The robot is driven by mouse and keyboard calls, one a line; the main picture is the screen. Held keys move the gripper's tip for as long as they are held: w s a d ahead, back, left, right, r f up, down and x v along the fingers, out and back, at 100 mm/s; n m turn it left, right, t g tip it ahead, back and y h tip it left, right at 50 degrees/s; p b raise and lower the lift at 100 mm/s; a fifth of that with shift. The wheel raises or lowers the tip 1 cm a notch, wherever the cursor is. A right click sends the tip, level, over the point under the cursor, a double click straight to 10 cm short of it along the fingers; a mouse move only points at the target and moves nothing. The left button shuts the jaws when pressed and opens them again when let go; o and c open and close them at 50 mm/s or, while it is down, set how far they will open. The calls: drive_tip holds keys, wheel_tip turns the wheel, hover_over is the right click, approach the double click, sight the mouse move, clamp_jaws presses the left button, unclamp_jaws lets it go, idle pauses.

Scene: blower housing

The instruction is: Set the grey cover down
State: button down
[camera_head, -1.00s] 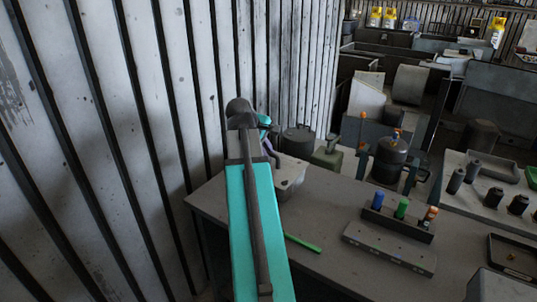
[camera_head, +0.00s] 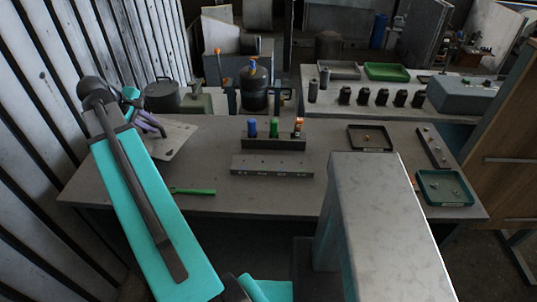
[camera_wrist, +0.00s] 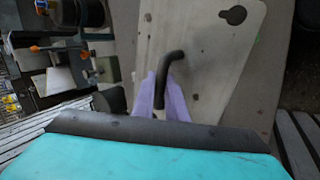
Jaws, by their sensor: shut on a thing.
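The grey cover (camera_head: 176,141) is a flat light-grey plate at the left end of the workbench, beside the ribbed wall. In the wrist view the cover (camera_wrist: 205,50) shows a keyhole-shaped hole and a bent black handle (camera_wrist: 170,68). My gripper (camera_wrist: 162,90) has its purple fingers on either side of this handle and is shut on it. In the head view my gripper (camera_head: 153,124) shows small at the cover's left side, partly hidden by my arm. I cannot tell whether the cover touches the bench or hangs just above it.
The workbench (camera_head: 225,203) has a green pen-like item (camera_head: 193,191), a grey slotted bar (camera_head: 272,166) and a rack with coloured bottles (camera_head: 273,141). A dark pot (camera_head: 162,97) and a green-grey can (camera_head: 196,102) stand behind the cover. Small trays (camera_head: 445,188) lie at right.

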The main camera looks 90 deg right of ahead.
drive_tip(key=s+f+m+g+y+p, duration=0.1)
drive_tip(key=s+f+m+g+y, duration=0.1)
drive_tip(key=s+f+m, duration=0.3)
drive_tip(key=s+d+f+m+g+y+p, duration=0.1)
drive_tip(key=s+f+m, duration=0.4)
drive_tip(key=s, duration=0.8)
drive_tip(key=shift+f+g+y+p, duration=0.15)
drive_tip(key=shift+g+y+p, duration=0.35)
drive_tip(key=shift+g+p, duration=0.2)
drive_tip(key=shift+d, duration=0.2)
drive_tip(key=b, duration=0.2)
hover_over(209, 141)
drive_tip(key=shift+d+f, duration=0.2)
drive_tip(key=shift+f, duration=0.55)
drive_tip(key=shift+f, duration=0.1)
drive_tip(key=shift+f+b, duration=0.6)
drive_tip(key=shift+f, duration=1.1)
drive_tip(key=shift+f, duration=0.1)
